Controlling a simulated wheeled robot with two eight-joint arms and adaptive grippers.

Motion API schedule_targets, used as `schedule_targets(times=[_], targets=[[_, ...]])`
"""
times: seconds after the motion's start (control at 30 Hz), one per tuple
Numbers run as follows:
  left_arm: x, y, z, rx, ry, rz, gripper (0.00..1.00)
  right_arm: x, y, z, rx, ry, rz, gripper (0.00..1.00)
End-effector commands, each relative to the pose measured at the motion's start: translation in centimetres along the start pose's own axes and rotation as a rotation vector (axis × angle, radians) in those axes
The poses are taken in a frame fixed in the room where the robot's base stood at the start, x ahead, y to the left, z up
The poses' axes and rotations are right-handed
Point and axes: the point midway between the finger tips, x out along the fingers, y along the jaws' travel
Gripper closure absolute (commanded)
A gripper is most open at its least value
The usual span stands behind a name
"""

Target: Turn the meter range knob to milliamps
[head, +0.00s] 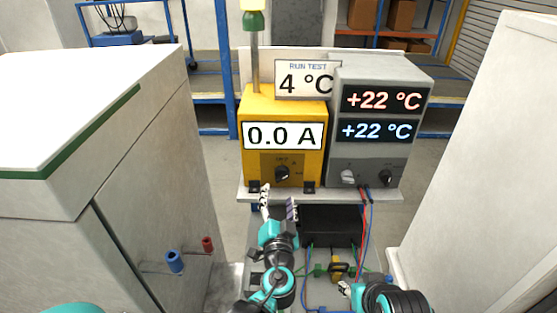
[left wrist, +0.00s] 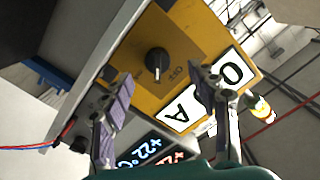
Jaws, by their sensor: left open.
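The yellow meter (head: 251,110) stands on a shelf, with a white display (head: 283,136) reading 0.0 A. Its black range knob (head: 282,173) sits on a darker panel low on the front. The knob (left wrist: 157,62) shows clearly in the left wrist view, with a pale pointer mark; the small range labels are too small to read surely. My left gripper (head: 278,203) is open and empty, just below and in front of the knob. In the left wrist view its fingers (left wrist: 160,84) stand on either side of the knob, apart from it. My right gripper (head: 345,288) is low, partly hidden, its jaws unclear.
A grey unit (head: 380,155) with two +22 °C displays and two knobs stands right of the meter. A sign (head: 306,80) reads RUN TEST, 4 °C. Red and blue cables (head: 365,220) hang below. A large cabinet (head: 160,180) is at left, a pale panel (head: 480,160) at right.

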Motion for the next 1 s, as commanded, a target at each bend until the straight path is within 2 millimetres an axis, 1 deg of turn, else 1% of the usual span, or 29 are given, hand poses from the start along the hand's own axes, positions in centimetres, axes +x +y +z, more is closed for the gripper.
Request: schedule_targets(times=[0.03, 0.17, 0.4, 0.5, 0.6, 0.73, 0.93, 0.97, 1.0], targets=[[0.0, 0.3, -0.7, 0.006, 0.017, 0.004, 0.41, -0.3, 0.0, -0.2, 0.000, 0.000, 0.000, 0.60], [1.0, 0.6, -0.8, 0.010, 0.029, 0.003, 0.41, -0.1, 0.0, 0.0, 0.000, 0.000, 0.000, 0.60], [5.0, 0.6, -0.8, 0.010, 0.026, 0.002, 0.41, 0.3, 0.0, 0.2, 0.000, 0.000, 0.000, 0.60], [6.4, 0.6, -0.8, 0.010, 0.026, 0.002, 0.41, 0.4, 0.0, 0.3, 0.000, 0.000, 0.000, 0.60], [7.3, 0.6, -0.9, 0.010, 0.026, 0.003, 0.41, 0.4, 0.0, 0.3, 0.000, 0.000, 0.000, 0.60], [7.8, 0.5, -0.9, 0.010, 0.026, 0.003, 0.41, 0.4, 0.0, 0.3, 0.000, 0.000, 0.000, 0.60], [7.8, 0.5, -1.0, 0.010, 0.026, 0.003, 0.41, 0.4, 0.0, 0.3, 0.000, 0.000, 0.000, 0.60], [7.8, 0.5, -1.0, 0.010, 0.026, 0.003, 0.46, 0.4, 0.0, 0.3, 0.000, 0.000, 0.000, 0.60], [7.8, 0.5, -1.0, 0.010, 0.026, 0.003, 0.56, 0.4, 0.0, 0.3, 0.000, 0.000, 0.000, 0.60]])
